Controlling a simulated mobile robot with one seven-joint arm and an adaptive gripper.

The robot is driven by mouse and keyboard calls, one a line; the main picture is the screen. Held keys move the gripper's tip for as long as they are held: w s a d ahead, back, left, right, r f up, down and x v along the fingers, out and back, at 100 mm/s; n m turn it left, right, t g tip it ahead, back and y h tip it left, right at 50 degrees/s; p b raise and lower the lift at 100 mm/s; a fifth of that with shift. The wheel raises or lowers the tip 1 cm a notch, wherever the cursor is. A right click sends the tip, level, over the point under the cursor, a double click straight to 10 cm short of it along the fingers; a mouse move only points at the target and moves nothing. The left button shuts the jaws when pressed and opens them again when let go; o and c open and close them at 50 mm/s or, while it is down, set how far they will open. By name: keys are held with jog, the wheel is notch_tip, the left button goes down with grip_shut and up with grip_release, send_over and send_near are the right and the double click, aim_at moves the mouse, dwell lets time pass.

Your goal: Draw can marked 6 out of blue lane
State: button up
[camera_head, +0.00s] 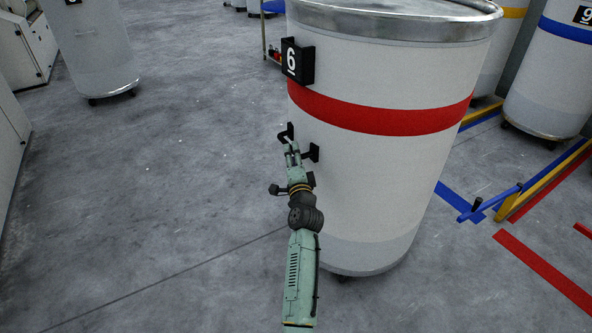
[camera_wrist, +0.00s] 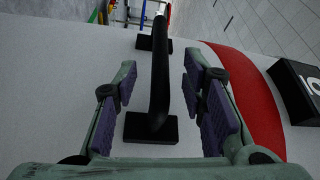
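The can marked 6 (camera_head: 375,185) is a large pale upright drum with a red band and a metal rim. Its black number plate (camera_head: 297,62) is at the upper left, and the plate's edge also shows in the wrist view (camera_wrist: 300,88). My gripper (camera_head: 292,148) is at the black handle on the can's left side. In the wrist view the handle bar (camera_wrist: 160,70) runs between the two open fingers, with a gap on both sides. A blue floor line (camera_head: 455,198) reaches the can's right side; the can hides where it continues.
A low blue bar (camera_head: 490,203) and a yellow rail (camera_head: 540,190) are to the right, with red floor lines (camera_head: 545,270). A can marked 9 (camera_head: 555,80) stands at the far right, another can (camera_head: 92,45) at the upper left. The floor to the left is clear.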

jog(key=v, duration=0.8)
jog(key=shift+s, duration=0.35)
